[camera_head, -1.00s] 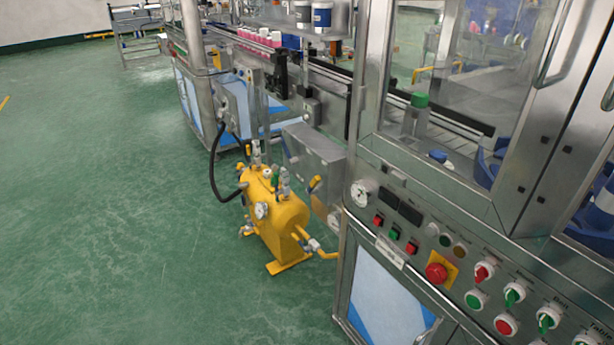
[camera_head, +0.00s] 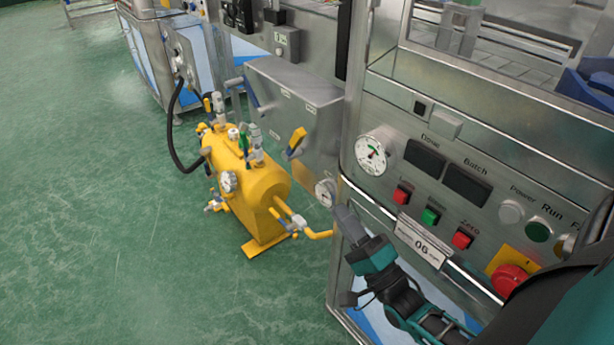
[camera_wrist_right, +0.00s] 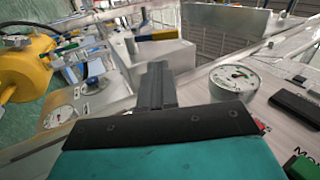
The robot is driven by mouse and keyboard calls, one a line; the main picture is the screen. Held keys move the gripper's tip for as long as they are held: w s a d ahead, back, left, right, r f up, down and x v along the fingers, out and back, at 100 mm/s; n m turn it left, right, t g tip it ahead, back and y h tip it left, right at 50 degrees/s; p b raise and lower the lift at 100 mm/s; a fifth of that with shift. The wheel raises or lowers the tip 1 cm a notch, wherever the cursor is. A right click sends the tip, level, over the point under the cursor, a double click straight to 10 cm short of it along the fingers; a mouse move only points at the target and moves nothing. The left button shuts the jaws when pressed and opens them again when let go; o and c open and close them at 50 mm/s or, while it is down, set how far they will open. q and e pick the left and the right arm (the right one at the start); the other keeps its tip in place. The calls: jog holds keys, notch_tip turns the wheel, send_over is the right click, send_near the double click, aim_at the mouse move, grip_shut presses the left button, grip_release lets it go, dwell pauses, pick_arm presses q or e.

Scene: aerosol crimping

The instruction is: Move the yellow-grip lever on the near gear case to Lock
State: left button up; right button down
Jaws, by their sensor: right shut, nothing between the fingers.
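The lever with the yellow grip (camera_head: 297,141) stands out from the front of the grey metal gear case (camera_head: 305,103), tilted with its grip up and to the right. The small labels on the case are too small to read. My right gripper (camera_head: 346,219) is shut and empty, below and to the right of the lever and clear of it, in front of the machine's control panel. In the right wrist view its closed fingers (camera_wrist_right: 157,84) point ahead past the panel gauge. My left gripper is not in view.
A yellow tank (camera_head: 262,185) with valves and a black hose stands on the green floor, left of the case. A small gauge (camera_head: 325,192) sits below the case. The control panel has a larger gauge (camera_head: 371,155) and buttons close to my right arm. Floor at left is clear.

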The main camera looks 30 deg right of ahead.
jog(key=b, duration=0.1)
send_near(298, 143)
jog(key=shift+m+t, duration=0.3)
jog(key=shift+m, duration=0.1)
jog(key=x, duration=0.6)
jog(key=shift+w, duration=0.5)
